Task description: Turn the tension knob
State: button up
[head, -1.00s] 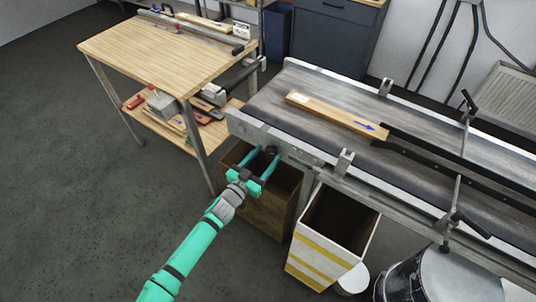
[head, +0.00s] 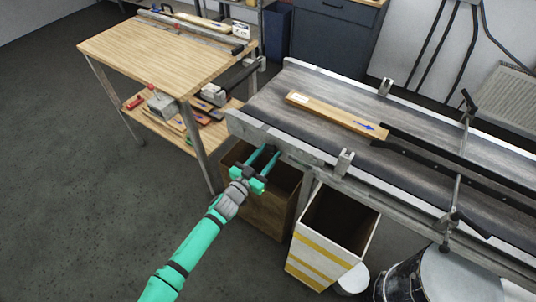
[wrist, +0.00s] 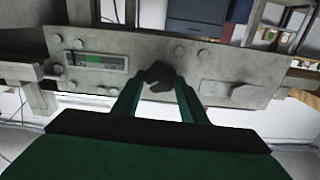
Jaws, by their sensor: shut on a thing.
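The tension knob (wrist: 159,76) is a small dark lobed knob on the grey side plate (wrist: 215,68) of the conveyor, in the middle of the wrist view. My gripper (head: 270,153) reaches the near end of the conveyor frame. In the wrist view its two green fingers (wrist: 158,98) stand on either side of the knob and are shut on it. In the head view the knob is mostly hidden by the fingertips. A small gauge window (wrist: 95,61) with a green band sits on the plate left of the knob.
A wooden board (head: 335,116) with a blue arrow lies on the conveyor belt (head: 275,98). A brown bin (head: 268,212) stands below my gripper, and a white and yellow bin (head: 318,260) to its right. A wooden workbench (head: 160,55) stands at the left.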

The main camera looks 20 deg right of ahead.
jog(key=m, duration=0.7)
jog(key=shift+s+d, duration=0.1)
jog(key=shift+f+m, duration=0.1)
jog(key=shift+m, duration=0.2)
dwell(0.3)
jog(key=o, duration=1)
jog(key=shift+o, duration=0.3)
